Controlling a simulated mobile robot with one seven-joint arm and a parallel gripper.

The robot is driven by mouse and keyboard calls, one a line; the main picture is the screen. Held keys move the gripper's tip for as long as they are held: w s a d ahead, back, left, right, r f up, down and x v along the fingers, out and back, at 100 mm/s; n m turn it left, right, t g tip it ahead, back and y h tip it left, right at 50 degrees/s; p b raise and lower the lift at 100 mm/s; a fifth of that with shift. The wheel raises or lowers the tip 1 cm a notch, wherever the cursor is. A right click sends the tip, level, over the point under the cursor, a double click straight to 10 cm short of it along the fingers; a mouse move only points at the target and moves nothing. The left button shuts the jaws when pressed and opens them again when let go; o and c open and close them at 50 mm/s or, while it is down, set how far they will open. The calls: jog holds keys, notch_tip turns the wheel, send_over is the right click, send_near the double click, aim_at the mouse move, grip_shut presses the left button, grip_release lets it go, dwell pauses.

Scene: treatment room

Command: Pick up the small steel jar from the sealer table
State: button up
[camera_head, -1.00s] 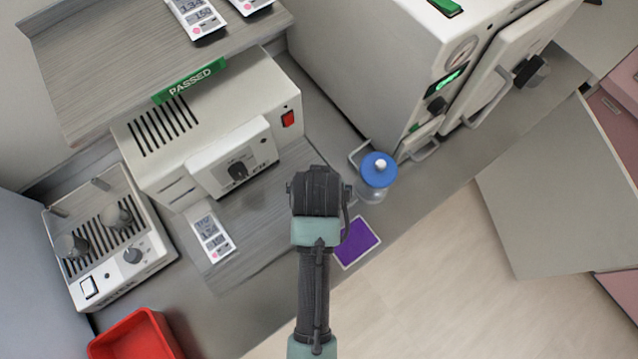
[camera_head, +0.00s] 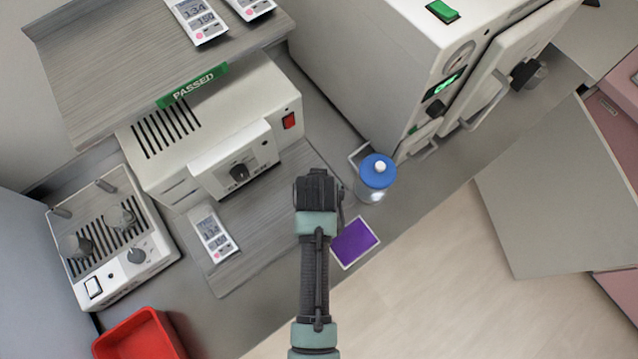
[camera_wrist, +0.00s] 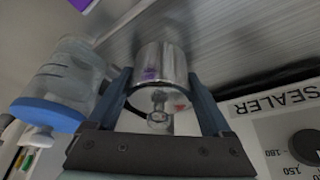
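The small steel jar (camera_wrist: 162,62) shows in the wrist view, shiny, with a round knob on its lid facing the camera. My gripper (camera_wrist: 160,78) is open, with one finger on each side of the jar. Whether either finger touches the jar I cannot tell. In the head view my wrist (camera_head: 318,195) is over the front of the sealer table (camera_head: 265,245) and hides the jar and the fingers. The white sealer (camera_head: 235,165) stands behind and to the left of my wrist; its label shows in the wrist view.
A clear bottle with a blue lid (camera_head: 377,172) stands close to the right of my wrist, and it also shows in the wrist view (camera_wrist: 60,85). A purple card (camera_head: 354,242) lies nearby. A white steriliser (camera_head: 370,70) stands behind right. A red bin (camera_head: 140,335) is front left.

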jog(key=c, duration=1)
jog(key=shift+r, duration=0.1)
